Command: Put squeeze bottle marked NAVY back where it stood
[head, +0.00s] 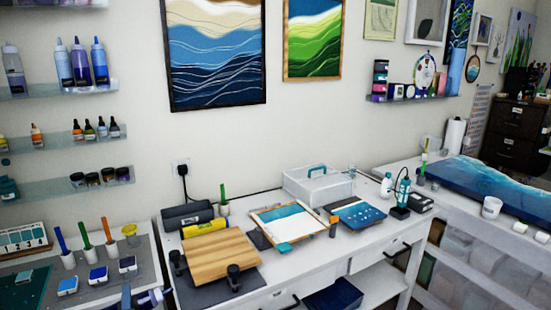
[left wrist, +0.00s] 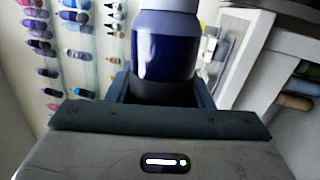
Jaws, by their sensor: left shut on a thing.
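My left gripper (head: 138,301) is at the bottom left of the head view, low in front of the work table and mostly cut off by the frame edge. In the left wrist view, its jaws (left wrist: 163,90) are shut around the lower part of a dark navy squeeze bottle (left wrist: 165,48). The bottle's pale upper part is cut off at the top of that view, and no label can be read. The upper wall shelf (head: 30,91) holds several squeeze bottles (head: 81,64), with a bare stretch between the grey bottle (head: 14,72) and the blue ones. My right gripper is out of view.
Lower shelves hold dropper bottles (head: 77,131) and dark jars (head: 92,180). A grey mat (head: 100,288) with cups and small blue pieces lies at left. A wooden board (head: 206,259) and a clear box (head: 317,188) stand on the middle table. Air before the shelves looks clear.

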